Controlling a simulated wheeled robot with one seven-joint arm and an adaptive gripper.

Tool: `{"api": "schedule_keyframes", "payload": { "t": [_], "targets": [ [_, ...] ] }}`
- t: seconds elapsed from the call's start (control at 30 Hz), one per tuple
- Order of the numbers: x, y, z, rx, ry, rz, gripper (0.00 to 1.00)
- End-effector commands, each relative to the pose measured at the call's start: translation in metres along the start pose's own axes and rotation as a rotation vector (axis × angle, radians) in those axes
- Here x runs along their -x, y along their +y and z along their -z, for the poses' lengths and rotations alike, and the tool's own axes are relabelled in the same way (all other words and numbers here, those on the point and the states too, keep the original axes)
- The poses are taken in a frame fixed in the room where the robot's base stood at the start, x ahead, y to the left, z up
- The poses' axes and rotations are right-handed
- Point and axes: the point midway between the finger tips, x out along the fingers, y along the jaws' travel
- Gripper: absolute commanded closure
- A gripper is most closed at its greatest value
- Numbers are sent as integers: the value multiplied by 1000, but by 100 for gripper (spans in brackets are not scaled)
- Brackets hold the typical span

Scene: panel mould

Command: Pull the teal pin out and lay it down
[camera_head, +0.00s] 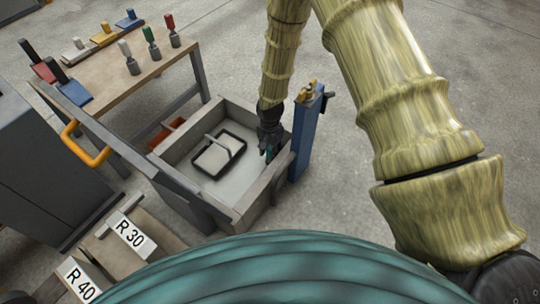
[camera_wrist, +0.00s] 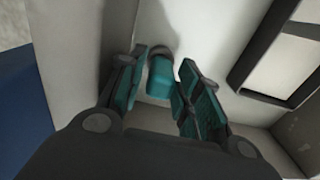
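The teal pin (camera_wrist: 160,78) shows in the wrist view as a short teal block with a grey rounded end, close to the pale inner wall of the mould. My gripper (camera_wrist: 164,62) has its two dark fingers with teal pads on either side of the pin, apart from each other, with a narrow gap to it. In the head view my gripper (camera_head: 268,147) points down inside the right side of the grey mould box (camera_head: 248,205). The pin cannot be told apart there from the teal finger pads. How deep the pin sits is hidden.
A black frame (camera_head: 203,171) lies on the mould floor, left of my gripper. A blue post (camera_head: 306,140) stands just right of the box. A wooden table (camera_head: 112,76) with several coloured hand tools is at the upper left. Boards marked R 30 (camera_head: 131,231) and R 40 are in front.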

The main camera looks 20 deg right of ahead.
Motion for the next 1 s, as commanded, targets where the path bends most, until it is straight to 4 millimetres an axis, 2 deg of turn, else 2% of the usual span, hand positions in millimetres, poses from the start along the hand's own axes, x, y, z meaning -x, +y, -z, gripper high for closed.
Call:
{"api": "schedule_keyframes", "payload": {
  "t": [0.03,0.2,0.23,0.47,1.0],
  "targets": [
    [0,0,0,0,0,0,68],
    [0,0,0,0,0,0,99],
    [0,0,0,0,0,0,100],
    [2,0,0,0,0,0,100],
    [23,0,0,0,0,0,100]
  ]
}}
